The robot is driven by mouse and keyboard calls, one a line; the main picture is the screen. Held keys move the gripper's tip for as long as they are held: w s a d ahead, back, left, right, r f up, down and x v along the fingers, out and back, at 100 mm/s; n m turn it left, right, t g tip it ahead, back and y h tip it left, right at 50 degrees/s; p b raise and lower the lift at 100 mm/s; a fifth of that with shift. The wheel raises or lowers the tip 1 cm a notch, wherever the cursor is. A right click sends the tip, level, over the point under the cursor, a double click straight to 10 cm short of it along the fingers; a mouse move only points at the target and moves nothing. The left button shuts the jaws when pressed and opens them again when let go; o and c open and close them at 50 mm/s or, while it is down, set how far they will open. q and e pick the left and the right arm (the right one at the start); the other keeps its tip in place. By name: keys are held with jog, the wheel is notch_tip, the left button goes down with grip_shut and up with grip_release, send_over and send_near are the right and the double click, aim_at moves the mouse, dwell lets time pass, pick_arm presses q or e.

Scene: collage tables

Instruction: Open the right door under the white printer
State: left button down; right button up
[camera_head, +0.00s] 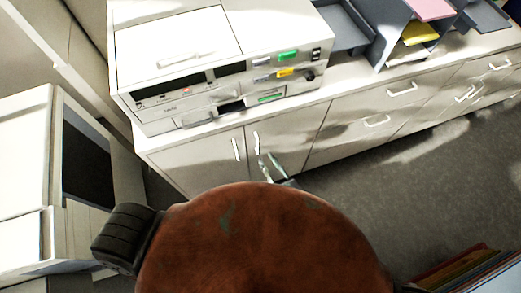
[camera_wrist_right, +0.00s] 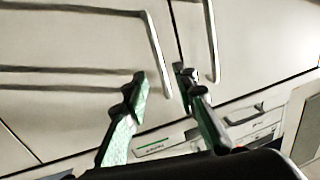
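The white printer (camera_head: 215,60) stands on a white cabinet. Below it are the left door (camera_head: 205,165) and the right door (camera_head: 290,135), both shut, with upright bar handles near their shared seam. My right gripper (camera_head: 268,165) is at the lower part of the right door's handle (camera_head: 256,142). In the right wrist view, which is upside down, the right gripper (camera_wrist_right: 160,76) has its green-padded fingers apart. The right door's handle (camera_wrist_right: 157,50) appears between them, with no visible grip. The left door's handle (camera_wrist_right: 211,40) is just beside the right-hand finger. My left gripper is out of view.
More white drawers (camera_head: 375,120) continue to the right. Paper trays (camera_head: 400,30) stand on the counter. A large white machine (camera_head: 50,180) stands at the left. Grey carpet (camera_head: 410,190) in front of the drawers is clear. Books or folders (camera_head: 465,270) show at the bottom right.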

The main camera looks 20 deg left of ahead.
jog(key=x, duration=0.6)
grip_shut()
dwell(0.7)
